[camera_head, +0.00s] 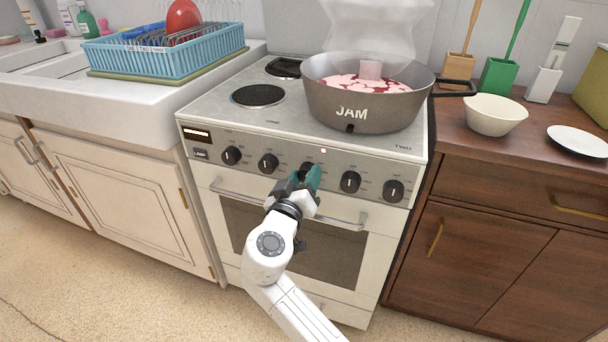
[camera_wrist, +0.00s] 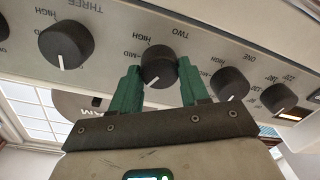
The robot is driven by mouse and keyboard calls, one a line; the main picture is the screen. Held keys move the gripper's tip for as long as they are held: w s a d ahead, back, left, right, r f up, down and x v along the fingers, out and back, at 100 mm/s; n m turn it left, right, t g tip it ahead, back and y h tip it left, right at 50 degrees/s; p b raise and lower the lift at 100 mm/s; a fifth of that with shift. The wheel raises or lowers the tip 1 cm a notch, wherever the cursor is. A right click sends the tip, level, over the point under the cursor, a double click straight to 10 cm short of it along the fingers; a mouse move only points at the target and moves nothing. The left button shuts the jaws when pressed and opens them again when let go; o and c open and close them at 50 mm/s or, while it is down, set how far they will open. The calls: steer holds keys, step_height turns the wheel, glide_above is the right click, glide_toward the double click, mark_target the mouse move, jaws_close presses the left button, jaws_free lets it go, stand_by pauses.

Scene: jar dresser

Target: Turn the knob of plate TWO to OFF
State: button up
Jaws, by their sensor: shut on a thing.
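The stove's front panel (camera_head: 215,140) carries a row of black knobs. My gripper (camera_head: 306,176) is at the middle knob, its green fingers hiding most of it. In the wrist view, which is upside down, the knob of plate TWO (camera_wrist: 158,65) sits between the two fingers (camera_wrist: 157,82), one on each side, and my gripper is shut on it. Its white pointer line slants toward the lower left of that picture. HIGH and MID show near it; I cannot read an OFF mark there.
Knob THREE (camera_wrist: 66,45) and knob ONE (camera_wrist: 229,84) flank the held knob closely. A pot marked JAM (camera_head: 352,112), with red contents and steam above, stands on the stovetop's right side. The oven handle (camera_head: 235,192) runs below the knobs.

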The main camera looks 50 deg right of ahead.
steer(key=n+p, duration=0.3)
steer(key=n, duration=0.2)
steer(key=shift+w, duration=0.1)
steer(key=shift+n, duration=0.3)
stand_by(0.4)
steer(key=o, duration=1)
steer(key=shift+o, duration=0.2)
steer(key=shift+a, duration=0.1)
steer(key=v, duration=1)
steer(key=shift+s+a+p, duration=0.2)
steer(key=shift+a+p, duration=0.15)
steer(key=shift+p, duration=0.05)
